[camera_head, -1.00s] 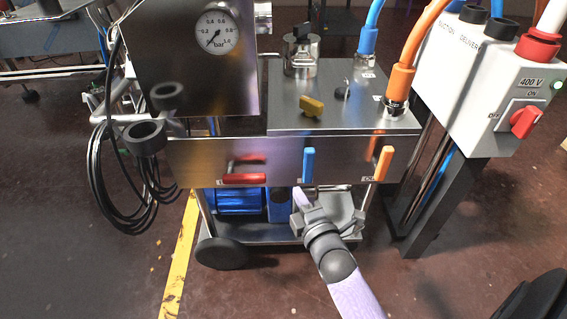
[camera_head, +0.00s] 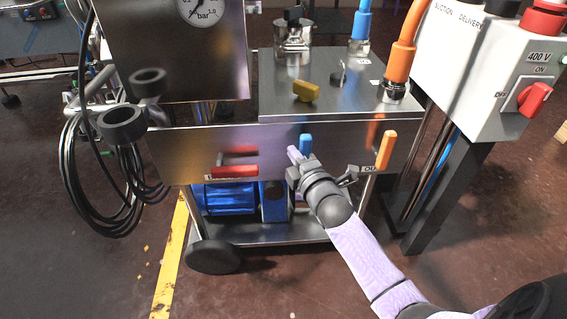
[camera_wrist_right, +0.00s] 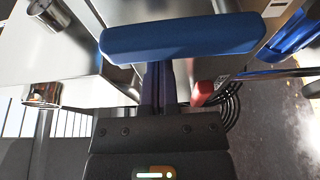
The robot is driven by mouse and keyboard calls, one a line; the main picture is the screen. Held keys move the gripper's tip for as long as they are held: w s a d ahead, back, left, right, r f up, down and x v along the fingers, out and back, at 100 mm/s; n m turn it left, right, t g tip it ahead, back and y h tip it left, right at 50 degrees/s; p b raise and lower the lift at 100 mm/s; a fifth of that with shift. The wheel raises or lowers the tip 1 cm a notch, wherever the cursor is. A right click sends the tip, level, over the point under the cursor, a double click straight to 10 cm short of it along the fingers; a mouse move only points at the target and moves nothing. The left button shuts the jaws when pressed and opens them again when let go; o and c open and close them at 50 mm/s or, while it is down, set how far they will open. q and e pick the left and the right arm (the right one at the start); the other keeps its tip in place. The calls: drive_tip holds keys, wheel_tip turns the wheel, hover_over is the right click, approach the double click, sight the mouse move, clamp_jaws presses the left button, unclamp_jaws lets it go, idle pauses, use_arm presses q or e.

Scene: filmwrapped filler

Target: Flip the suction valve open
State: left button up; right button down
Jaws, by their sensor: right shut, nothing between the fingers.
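The blue valve lever (camera_head: 305,143) stands upright on the front of the steel machine panel (camera_head: 190,150). It is the middle one of three levers. In the right wrist view the blue lever (camera_wrist_right: 185,38) lies wide across the top, just beyond my fingertips. My right gripper (camera_head: 294,154) is shut and empty, just left of and below the blue lever; its fingers (camera_wrist_right: 160,75) end at the lever's lower edge in the wrist view. I cannot tell whether they touch. The lever's lower part is hidden by my gripper in the head view. My left gripper is not in view.
A red lever (camera_head: 235,171) lies level to the left, and an upright orange lever (camera_head: 386,150) is to the right. A white switch box (camera_head: 480,75) stands at the right. Black hoses (camera_head: 75,170) hang at the left.

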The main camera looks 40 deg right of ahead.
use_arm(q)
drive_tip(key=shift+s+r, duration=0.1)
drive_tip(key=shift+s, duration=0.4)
use_arm(e)
drive_tip(key=shift+s+d, duration=0.1)
drive_tip(key=shift+d, duration=0.05)
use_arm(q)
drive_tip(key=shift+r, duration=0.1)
use_arm(e)
drive_tip(key=shift+s+d+r+m, duration=0.1)
drive_tip(key=shift+d+m, duration=0.05)
drive_tip(key=shift+m, duration=0.15)
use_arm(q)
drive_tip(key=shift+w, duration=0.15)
